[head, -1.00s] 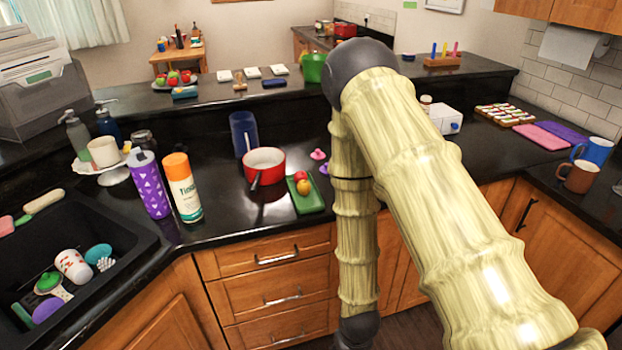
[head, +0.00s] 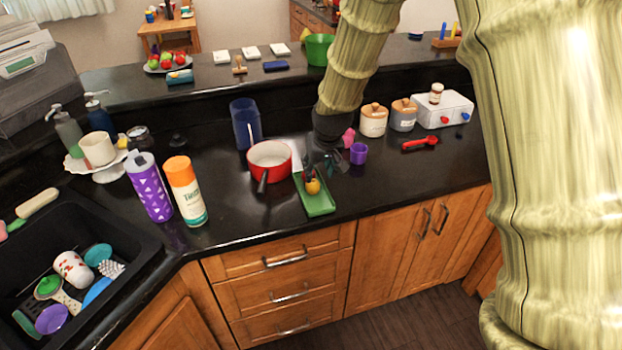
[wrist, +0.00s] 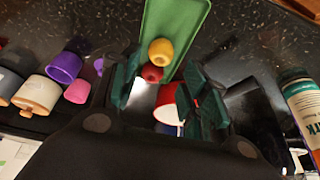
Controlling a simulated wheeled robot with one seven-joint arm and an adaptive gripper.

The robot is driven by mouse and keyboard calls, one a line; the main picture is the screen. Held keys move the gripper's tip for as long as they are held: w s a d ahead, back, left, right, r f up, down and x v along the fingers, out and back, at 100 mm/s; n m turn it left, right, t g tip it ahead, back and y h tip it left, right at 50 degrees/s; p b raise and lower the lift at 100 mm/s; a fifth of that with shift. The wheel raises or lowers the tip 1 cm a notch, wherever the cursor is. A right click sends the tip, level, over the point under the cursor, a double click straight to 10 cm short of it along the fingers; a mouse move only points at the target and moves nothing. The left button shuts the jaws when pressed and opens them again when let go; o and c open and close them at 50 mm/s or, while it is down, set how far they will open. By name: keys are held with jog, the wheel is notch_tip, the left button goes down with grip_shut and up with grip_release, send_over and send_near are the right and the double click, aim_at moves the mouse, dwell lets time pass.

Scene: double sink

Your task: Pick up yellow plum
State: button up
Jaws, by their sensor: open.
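The yellow plum (head: 313,187) lies on a small green tray (head: 319,207) near the counter's front edge. In the wrist view the plum (wrist: 160,50) sits on the tray (wrist: 178,18), with a dark red fruit (wrist: 152,73) touching or very close to it. My gripper (head: 312,172) is over the tray's back part and partly hides what lies there in the head view. In the wrist view my gripper (wrist: 162,84) is open, its dark green fingers on either side of the red fruit, the plum just beyond the fingertips. Nothing is held.
A red pot (head: 283,166) stands close left of the tray, its dark handle toward the front. A purple cup (head: 358,153) and a pink item (head: 348,137) stand right of my gripper. A spray can (head: 186,192) and purple bottle (head: 149,187) stand further left. The front counter right of the tray is clear.

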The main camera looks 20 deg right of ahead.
aim_at(314, 183)
jog(key=x, duration=0.1)
jog(key=p+x, duration=0.1)
jog(key=x, duration=0.2)
jog(key=shift+a, duration=0.25)
jog(key=shift+s+d+f, duration=0.1)
jog(key=shift+d+f, duration=0.1)
jog(key=shift+d, duration=0.25)
jog(key=shift+w+a+f+p, duration=0.35)
jog(key=shift+a+f+p, duration=0.1)
jog(key=shift+p, duration=0.15)
jog(key=shift+w+d+f+p, duration=0.2)
jog(key=shift+w+f+p, duration=0.35)
jog(key=shift+f+p, duration=0.25)
jog(key=shift+x, duration=1.05)
jog(key=shift+a+f, duration=0.1)
